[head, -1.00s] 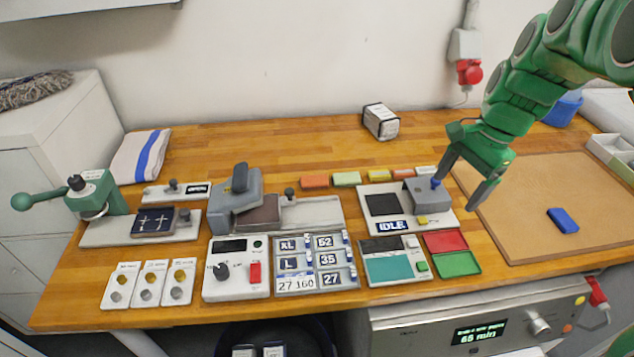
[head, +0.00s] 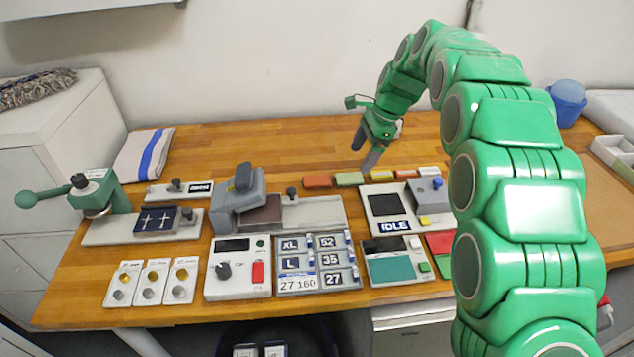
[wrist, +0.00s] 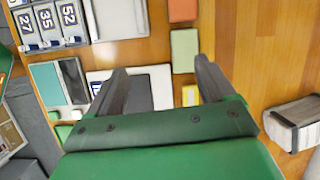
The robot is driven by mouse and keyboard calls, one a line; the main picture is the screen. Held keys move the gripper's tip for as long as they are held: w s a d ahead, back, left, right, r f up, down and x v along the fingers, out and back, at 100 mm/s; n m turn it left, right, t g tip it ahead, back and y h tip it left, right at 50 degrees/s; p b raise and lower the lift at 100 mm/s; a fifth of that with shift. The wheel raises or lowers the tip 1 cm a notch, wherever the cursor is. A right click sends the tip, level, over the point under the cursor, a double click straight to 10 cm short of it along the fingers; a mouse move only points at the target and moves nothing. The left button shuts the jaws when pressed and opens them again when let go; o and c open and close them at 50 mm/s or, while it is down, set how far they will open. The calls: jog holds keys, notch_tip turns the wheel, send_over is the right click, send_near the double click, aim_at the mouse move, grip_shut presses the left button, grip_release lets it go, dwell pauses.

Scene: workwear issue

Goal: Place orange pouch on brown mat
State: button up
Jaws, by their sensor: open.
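The orange pouch (head: 317,182) lies flat on the wooden table, at the left end of a row of coloured pieces. It also shows at the top edge of the wrist view (wrist: 182,10). My gripper (head: 366,155) is open and empty above the table, behind the row and to the right of the orange pouch. In the wrist view my open fingers (wrist: 160,69) point towards the row, with the orange pouch beyond them.
A green pouch (head: 349,179) lies beside the orange one, then a yellow piece (head: 382,176) and others. The device marked IDLE (head: 392,212) stands in front. A grey press (head: 236,195) is at left.

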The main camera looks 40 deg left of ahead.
send_near(318, 179)
jog(key=f, duration=0.1)
jog(key=shift+m, duration=0.4)
jog(key=shift+x, duration=3.7)
jog(key=shift+s+r, duration=0.1)
jog(key=c, duration=1.2)
